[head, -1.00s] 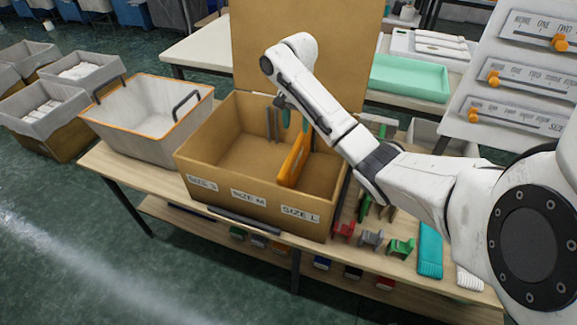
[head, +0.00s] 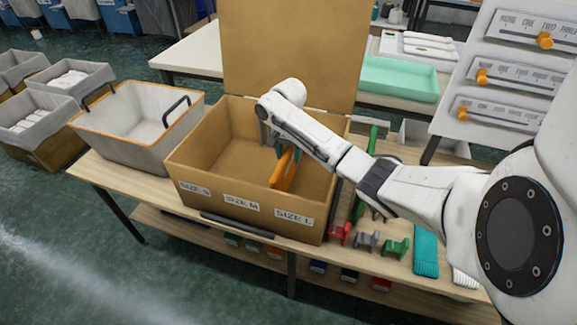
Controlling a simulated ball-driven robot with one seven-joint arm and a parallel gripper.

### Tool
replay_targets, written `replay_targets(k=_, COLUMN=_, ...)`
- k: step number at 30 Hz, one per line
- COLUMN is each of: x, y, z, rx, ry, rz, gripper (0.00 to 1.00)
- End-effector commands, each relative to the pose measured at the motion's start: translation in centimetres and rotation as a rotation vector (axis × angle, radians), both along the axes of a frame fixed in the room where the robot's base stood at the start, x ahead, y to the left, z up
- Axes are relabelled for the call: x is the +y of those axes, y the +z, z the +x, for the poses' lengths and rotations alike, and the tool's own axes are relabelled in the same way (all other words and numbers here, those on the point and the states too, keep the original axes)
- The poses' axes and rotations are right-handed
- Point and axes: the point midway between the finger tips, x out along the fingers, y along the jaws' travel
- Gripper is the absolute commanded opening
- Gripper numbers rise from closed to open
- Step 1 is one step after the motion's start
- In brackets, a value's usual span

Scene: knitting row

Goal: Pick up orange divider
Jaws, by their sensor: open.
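The orange divider (head: 283,172) stands upright inside the open brown box (head: 210,180), toward its right half. The front of the box carries labels reading SIZE S, SIZE M and SIZE L. My gripper (head: 284,148) is low in the box at the divider's upper edge, partly hidden behind my own arm. Its jaws are open. The arm covers the divider's far upper part, so I cannot tell whether the fingers touch it.
A grey bin with an orange rim (head: 130,130) stands left of the box. Red, grey and green brackets (head: 367,242) and a teal folded item (head: 426,252) lie to the right. The box's raised lid (head: 285,50) stands behind. A mint tray (head: 398,78) sits farther back.

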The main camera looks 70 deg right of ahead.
Motion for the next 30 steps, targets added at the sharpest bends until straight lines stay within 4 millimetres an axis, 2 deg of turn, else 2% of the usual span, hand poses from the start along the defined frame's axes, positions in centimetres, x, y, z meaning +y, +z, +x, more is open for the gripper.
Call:
replay_targets(k=6, x=-0.02, y=-0.03, z=0.0, rx=0.0, ry=0.0, rz=0.0, gripper=0.5)
replay_targets(k=22, x=-0.03, y=0.01, z=0.0, rx=-0.001, ry=0.0, rz=0.0, gripper=0.0)
replay_targets(k=30, x=-0.05, y=0.05, z=0.01, rx=-0.001, ry=0.0, rz=-0.001, gripper=0.0)
